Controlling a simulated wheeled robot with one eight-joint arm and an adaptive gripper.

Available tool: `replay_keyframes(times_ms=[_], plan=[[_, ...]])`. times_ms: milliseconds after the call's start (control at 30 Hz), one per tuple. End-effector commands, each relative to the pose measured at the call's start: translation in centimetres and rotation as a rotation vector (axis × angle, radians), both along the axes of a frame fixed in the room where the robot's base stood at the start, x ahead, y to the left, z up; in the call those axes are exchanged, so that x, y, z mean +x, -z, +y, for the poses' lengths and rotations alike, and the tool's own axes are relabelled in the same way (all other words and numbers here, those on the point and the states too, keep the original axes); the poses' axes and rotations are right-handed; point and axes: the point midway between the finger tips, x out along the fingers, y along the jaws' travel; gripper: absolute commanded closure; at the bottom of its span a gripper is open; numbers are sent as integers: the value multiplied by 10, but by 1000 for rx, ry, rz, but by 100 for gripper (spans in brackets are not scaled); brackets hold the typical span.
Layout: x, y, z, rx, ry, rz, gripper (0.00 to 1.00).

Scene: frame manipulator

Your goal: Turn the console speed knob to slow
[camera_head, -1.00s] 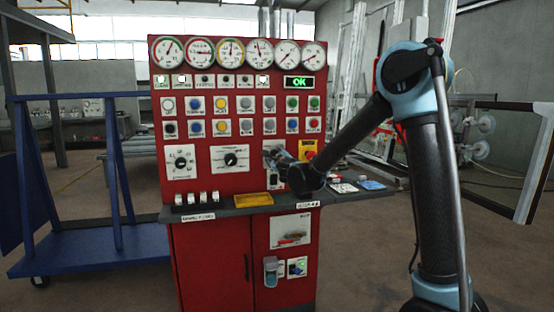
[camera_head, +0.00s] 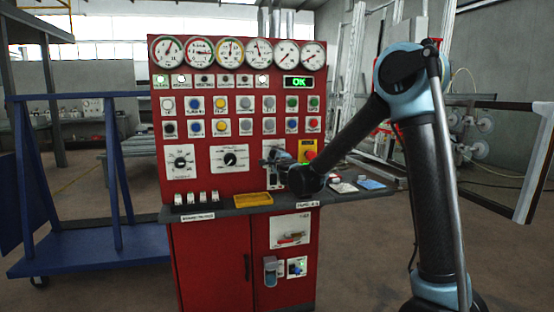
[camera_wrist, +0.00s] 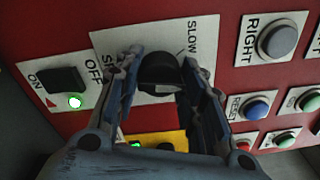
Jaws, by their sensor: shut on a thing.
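The speed knob (camera_wrist: 158,72) is a dark round knob on a white plate (camera_wrist: 115,38) in the wrist view. The word SLOW shows at the plate's upper right, and another word at its left is partly covered by a finger. My gripper (camera_wrist: 158,84) has one finger on each side of the knob and is shut on it. Which way the knob points is not clear. In the head view my gripper (camera_head: 274,160) is at the right part of the red console (camera_head: 200,150) and hides the knob.
An ON/OFF switch (camera_wrist: 62,80) with a lit green lamp is left of the plate in the wrist view. Several push buttons, including a grey one (camera_wrist: 278,40), are close on the right. A shelf (camera_head: 225,211) with a yellow tray (camera_head: 254,199) juts out below.

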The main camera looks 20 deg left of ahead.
Motion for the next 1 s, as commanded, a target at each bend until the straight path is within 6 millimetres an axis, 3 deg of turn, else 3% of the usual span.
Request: replay_keyframes(times_ms=[600, 1000], plan=[[-1, 4, 0, -479, -4, -294, 87], [-1, 5, -1, -661, -3, -404, 87]])
